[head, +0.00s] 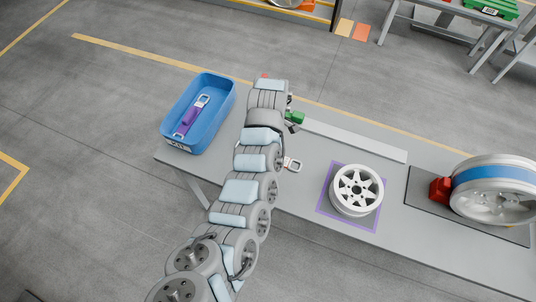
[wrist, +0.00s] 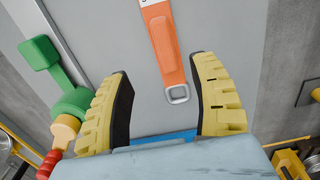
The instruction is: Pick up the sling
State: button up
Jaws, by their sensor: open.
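An orange sling (wrist: 165,45) with a metal ring (wrist: 178,95) at its near end lies on the grey table in the wrist view. My gripper (wrist: 165,85) is open, with its yellow, dark-padded fingers apart on either side of the ring end. Nothing is held. The sling's far end runs out of the top of the wrist view. In the head view my arm hides most of that spot, and a metal ring end (head: 292,164) shows just right of the arm. A purple sling (head: 190,117) lies in the blue bin (head: 222,92).
A green object with yellow and red parts (wrist: 70,105) is left of my gripper. On the table (head: 300,200) a silver wheel (head: 356,190) sits on a purple-edged square. A larger wheel with a blue band (head: 495,180) stands at the right beside a red block.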

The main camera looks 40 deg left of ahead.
jog(key=shift+f, duration=3.2)
jog(key=shift+a+f, duration=0.1)
jog(key=shift+s+a+f+b, duration=0.25)
jog(key=shift+f+b, duration=0.1)
jog(key=shift+f, duration=0.3)
jog(key=shift+s+a+f+b, duration=0.1)
jog(key=shift+s+f+b, duration=0.15)
jog(key=shift+f, duration=0.4)
jog(key=shift+f+b, duration=0.6)
jog(key=shift+f, duration=0.6)
jog(key=shift+c, duration=0.3)
grip_shut()
